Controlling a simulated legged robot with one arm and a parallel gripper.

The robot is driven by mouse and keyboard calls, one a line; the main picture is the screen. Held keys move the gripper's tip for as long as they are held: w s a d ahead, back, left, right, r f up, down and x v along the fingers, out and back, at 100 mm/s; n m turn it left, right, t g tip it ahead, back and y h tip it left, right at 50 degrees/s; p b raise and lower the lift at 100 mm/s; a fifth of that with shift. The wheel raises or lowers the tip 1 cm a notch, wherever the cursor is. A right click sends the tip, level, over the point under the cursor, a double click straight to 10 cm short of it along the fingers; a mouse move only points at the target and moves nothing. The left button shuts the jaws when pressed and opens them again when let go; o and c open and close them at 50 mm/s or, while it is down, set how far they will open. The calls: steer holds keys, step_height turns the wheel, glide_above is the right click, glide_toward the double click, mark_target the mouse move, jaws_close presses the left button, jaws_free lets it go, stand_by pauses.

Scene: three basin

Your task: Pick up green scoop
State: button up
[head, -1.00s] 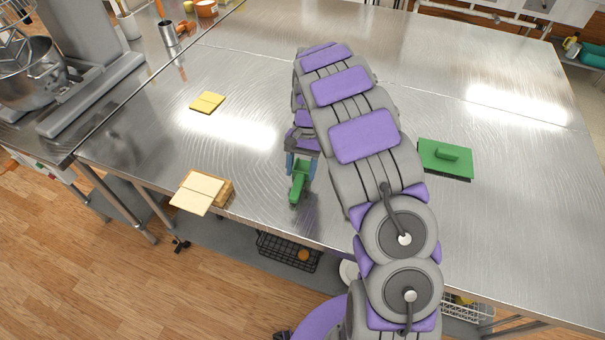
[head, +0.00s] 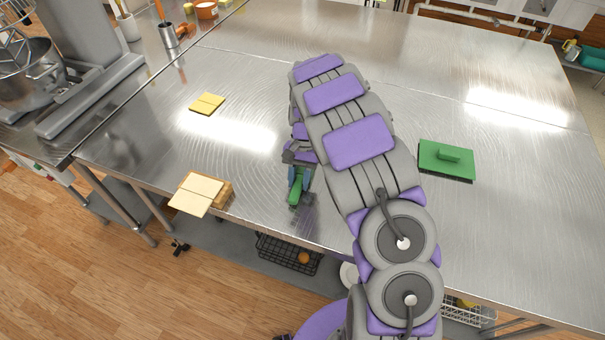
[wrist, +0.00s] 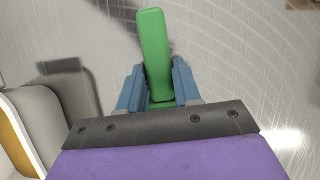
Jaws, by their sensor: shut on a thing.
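The green scoop (head: 296,187) is at my gripper, over the front part of the steel table; its green handle points toward the table's front edge. In the wrist view the green scoop (wrist: 154,50) stands up between the two blue fingers of my gripper (wrist: 158,88). The fingers are shut on it. In the head view my gripper (head: 300,174) shows just left of my arm, and my arm hides part of it. The lower part of the scoop is hidden by the gripper in the wrist view. I cannot tell whether the scoop touches the table.
Pale boards on a wooden block (head: 199,194) sit at the front left edge. A yellow pad (head: 207,103) lies farther back. A mixer (head: 80,70) stands left. The table's middle is clear.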

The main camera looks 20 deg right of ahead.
mark_target(299, 180)
jaws_close()
step_height(299, 180, up, 10)
steer(key=p, duration=0.2)
steer(key=shift+o, duration=2.3)
jaws_free()
jaws_close()
